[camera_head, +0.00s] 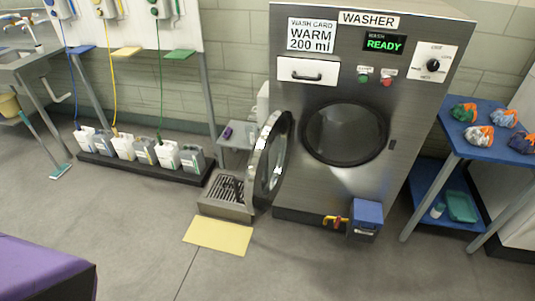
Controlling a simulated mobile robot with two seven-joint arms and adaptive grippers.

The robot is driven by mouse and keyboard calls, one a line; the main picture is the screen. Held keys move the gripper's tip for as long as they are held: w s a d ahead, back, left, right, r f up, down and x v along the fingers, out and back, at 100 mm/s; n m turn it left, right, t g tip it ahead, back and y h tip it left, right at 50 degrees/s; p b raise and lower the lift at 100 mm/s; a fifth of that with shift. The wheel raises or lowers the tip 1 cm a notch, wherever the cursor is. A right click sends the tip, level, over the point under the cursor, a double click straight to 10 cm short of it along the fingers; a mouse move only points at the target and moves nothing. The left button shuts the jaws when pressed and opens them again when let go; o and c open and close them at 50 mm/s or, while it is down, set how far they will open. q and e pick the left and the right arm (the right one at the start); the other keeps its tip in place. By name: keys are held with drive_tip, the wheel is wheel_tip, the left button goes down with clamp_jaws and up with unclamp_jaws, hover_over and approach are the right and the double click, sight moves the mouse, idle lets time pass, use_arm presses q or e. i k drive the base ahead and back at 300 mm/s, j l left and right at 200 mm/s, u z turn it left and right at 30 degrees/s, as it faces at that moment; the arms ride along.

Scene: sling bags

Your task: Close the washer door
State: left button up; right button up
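The washer (340,183) is a tall grey metal machine at the right of centre in the head view. Its label reads WASHER, a card reads WASH CARD WARM 200 ml, and its display reads READY. The round washer door (270,160) stands wide open, swung out to the left of the dark round opening (345,133). The door has a metal rim and a glass middle. The inside of the drum is too dark to make out. Neither of my grippers shows in this view.
A floor drain grate (228,190) and a yellow mat (217,235) lie below the door. A blue box (366,218) stands at the washer's front foot. A blue table (490,128) with several bundles is at right. Purple-covered furniture (45,270) fills the lower left. The middle floor is clear.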

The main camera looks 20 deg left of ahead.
sight(282, 123)
drive_tip(key=i+j+z, duration=0.15)
drive_tip(key=j, duration=0.25)
drive_tip(key=i+j+z, duration=0.15)
drive_tip(key=j, duration=0.3)
drive_tip(key=i+j+z, duration=0.15)
drive_tip(key=j, duration=0.3)
drive_tip(key=i+j+z, duration=0.1)
drive_tip(key=j, duration=0.4)
drive_tip(key=i+j+z, duration=0.15)
drive_tip(key=j, duration=0.35)
drive_tip(key=i+j+z, duration=0.15)
drive_tip(key=j, duration=0.35)
drive_tip(key=k+l, duration=0.05)
